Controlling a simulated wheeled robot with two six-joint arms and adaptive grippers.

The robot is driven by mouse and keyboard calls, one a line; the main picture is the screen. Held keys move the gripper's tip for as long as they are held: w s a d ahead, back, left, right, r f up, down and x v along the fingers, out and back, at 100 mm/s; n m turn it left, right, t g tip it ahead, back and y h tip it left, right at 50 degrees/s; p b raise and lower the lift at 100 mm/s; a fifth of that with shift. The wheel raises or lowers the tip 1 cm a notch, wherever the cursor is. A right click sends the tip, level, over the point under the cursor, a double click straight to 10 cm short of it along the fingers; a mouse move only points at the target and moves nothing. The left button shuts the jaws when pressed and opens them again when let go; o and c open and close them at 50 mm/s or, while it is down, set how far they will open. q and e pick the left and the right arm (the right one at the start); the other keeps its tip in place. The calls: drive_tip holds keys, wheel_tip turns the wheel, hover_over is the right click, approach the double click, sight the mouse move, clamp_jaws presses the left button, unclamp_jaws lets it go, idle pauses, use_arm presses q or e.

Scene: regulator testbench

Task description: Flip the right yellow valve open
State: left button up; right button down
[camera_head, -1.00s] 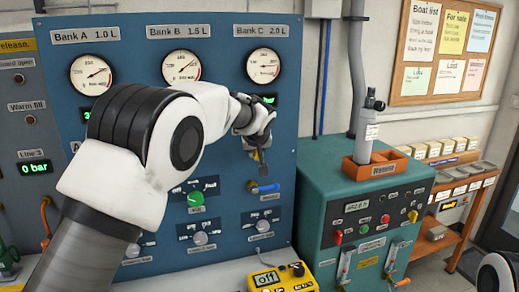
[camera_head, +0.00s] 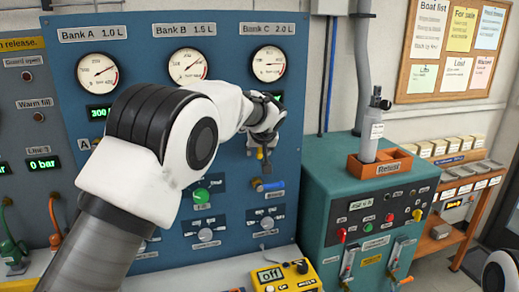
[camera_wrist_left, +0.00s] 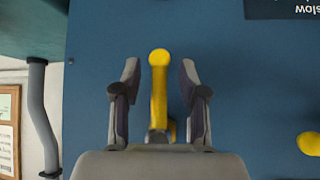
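The right yellow valve's lever (camera_wrist_left: 159,95) stands out in the left wrist view, long and narrow with a round end, against the blue panel. My left gripper (camera_wrist_left: 158,85) is open, one finger on each side of the lever. A gap shows between each finger and the lever. In the head view, my left gripper (camera_head: 262,150) is in front of the panel below the Bank C gauge; it and my arm mostly hide the valve there. Another yellow part (camera_wrist_left: 309,143) shows at the wrist view's right edge. My right gripper is out of view.
The blue panel (camera_head: 222,112) carries gauges, a green knob (camera_head: 201,195) and a blue handle (camera_head: 270,185) just below my gripper. A yellow box (camera_head: 285,278) marked off stands in front. A teal cabinet (camera_head: 330,190) with an orange tray stands to the right.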

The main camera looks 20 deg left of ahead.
use_arm(q)
drive_tip(key=shift+r, duration=0.1)
drive_tip(key=v, duration=1.1)
drive_tip(key=shift+s+r, duration=0.25)
drive_tip(key=shift+s, duration=0.05)
drive_tip(key=shift+d, duration=0.1)
